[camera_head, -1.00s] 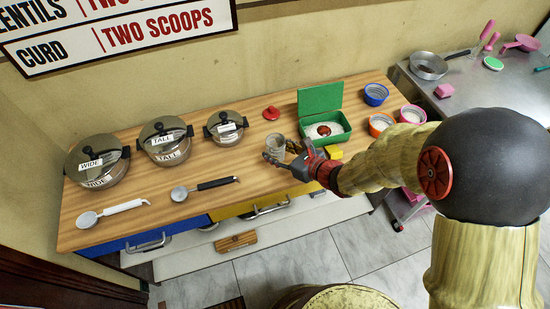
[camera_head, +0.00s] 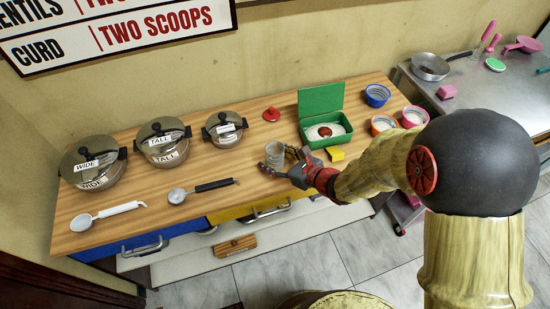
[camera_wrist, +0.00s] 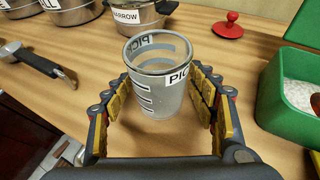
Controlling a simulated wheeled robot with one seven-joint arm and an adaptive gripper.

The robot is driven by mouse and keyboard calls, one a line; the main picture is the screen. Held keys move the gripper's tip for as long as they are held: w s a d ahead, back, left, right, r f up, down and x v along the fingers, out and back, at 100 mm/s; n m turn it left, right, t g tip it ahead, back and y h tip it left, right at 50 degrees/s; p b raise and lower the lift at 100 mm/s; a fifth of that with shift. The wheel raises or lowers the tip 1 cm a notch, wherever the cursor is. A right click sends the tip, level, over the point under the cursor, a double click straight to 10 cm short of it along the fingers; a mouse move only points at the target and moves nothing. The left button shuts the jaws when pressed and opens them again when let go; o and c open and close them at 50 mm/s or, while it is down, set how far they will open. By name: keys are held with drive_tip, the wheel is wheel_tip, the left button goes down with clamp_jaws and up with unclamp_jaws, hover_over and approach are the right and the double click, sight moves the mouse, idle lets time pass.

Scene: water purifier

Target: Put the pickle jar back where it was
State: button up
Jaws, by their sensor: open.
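The pickle jar (camera_wrist: 158,92) is a grey, see-through, open-topped jar with a partly seen "PICK…" label. It stands upright on the wooden counter and also shows in the head view (camera_head: 275,154). My gripper (camera_head: 283,155) is at the counter's front part. In the wrist view its two yellow-padded fingers (camera_wrist: 165,98) are spread on either side of the jar, with the jar between them. A gap shows beside the jar on the left; contact on the right cannot be told. A red lid with a knob (camera_head: 271,114) lies on the counter behind the jar.
A green open box (camera_head: 341,138) with white contents stands to the right, a yellow block (camera_head: 337,154) before it. Several labelled pots, including the narrow one (camera_head: 224,136), stand left. Two ladles (camera_head: 203,189) lie in front of them. Coloured bowls (camera_head: 376,95) stand at right.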

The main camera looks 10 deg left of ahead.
drive_tip(key=shift+r, duration=0.1)
drive_tip(key=shift+d+r, duration=0.15)
drive_tip(key=shift+r, duration=0.05)
drive_tip(key=p+v, duration=0.4)
drive_tip(key=v, duration=0.6)
drive_tip(key=shift+s+d+r, duration=0.15)
drive_tip(key=shift+d+r, duration=0.05)
drive_tip(key=shift+d, duration=0.05)
drive_tip(key=shift+s+d+r, duration=0.1)
drive_tip(key=shift+s+d, duration=0.25)
drive_tip(key=shift+d, duration=0.05)
drive_tip(key=s+d+r+n+g+h, duration=0.15)
drive_tip(key=s+r+n+g, duration=0.35)
drive_tip(key=s+r+n, duration=0.65)
drive_tip(key=s+d+r+n+t+h, duration=0.1)
drive_tip(key=d+r+n+h, duration=0.3)
drive_tip(key=d, duration=0.6)
drive_tip(key=s+d+r+n+t+h, duration=0.2)
drive_tip(key=d+r+n+h, duration=0.3)
drive_tip(key=d+n, duration=0.4)
drive_tip(key=shift+s+d+r+t, duration=0.25)
drive_tip(key=shift+s+d, duration=0.2)
drive_tip(key=shift+d, duration=0.35)
